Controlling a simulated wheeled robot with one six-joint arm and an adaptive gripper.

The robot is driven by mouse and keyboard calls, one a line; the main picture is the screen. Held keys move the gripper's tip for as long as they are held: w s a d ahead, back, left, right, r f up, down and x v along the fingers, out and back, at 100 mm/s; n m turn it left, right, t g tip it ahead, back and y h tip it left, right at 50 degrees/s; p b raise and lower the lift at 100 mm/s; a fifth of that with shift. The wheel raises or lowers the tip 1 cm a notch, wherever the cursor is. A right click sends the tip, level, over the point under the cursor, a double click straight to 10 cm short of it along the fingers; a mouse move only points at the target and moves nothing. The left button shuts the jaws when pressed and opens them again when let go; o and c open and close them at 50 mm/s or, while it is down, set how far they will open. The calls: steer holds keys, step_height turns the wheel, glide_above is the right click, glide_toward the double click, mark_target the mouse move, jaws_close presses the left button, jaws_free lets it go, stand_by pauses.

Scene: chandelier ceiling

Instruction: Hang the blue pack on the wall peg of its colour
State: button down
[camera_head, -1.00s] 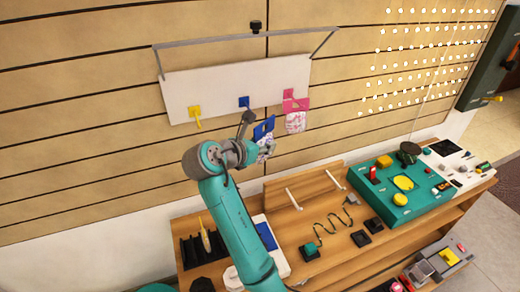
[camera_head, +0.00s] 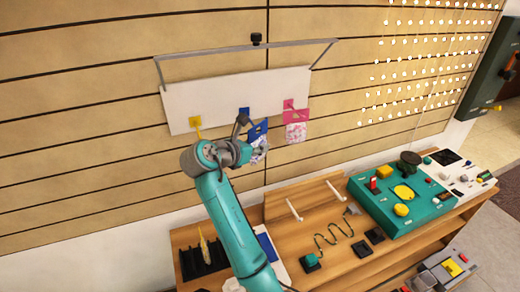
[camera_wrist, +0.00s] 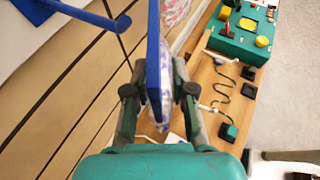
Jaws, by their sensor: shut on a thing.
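The blue pack (camera_head: 259,133), a blue header card over a pale patterned bag, is in my gripper (camera_head: 247,152), in front of the wall panel. In the wrist view, my gripper (camera_wrist: 158,92) is shut on the blue pack (camera_wrist: 153,55), seen nearly edge-on between the two fingers. The blue peg (camera_head: 244,112) is on the white panel, just above and left of the pack. The wrist view shows the blue peg's rod (camera_wrist: 85,13) at upper left, apart from the pack's card there. The card's hole is not visible.
The white panel (camera_head: 215,98) also has a yellow peg (camera_head: 195,122) at left and a pink peg at right bearing a pink pack (camera_head: 296,116). A grey bar (camera_head: 245,47) runs above the panel. Below is a wooden bench (camera_head: 325,262) with a teal box (camera_head: 385,205) and black tray (camera_head: 203,258).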

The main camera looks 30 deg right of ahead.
steer(key=shift+w+d+f, duration=0.2)
steer(key=shift+w, duration=0.7)
steer(key=shift+w+d+f, duration=0.15)
steer(key=shift+w, duration=0.8)
steer(key=shift+w+d+f, duration=0.2)
steer(key=shift+w, duration=0.7)
steer(key=shift+w, duration=0.1)
steer(key=c, duration=0.9)
jaws_free()
steer(key=shift+a, duration=0.1)
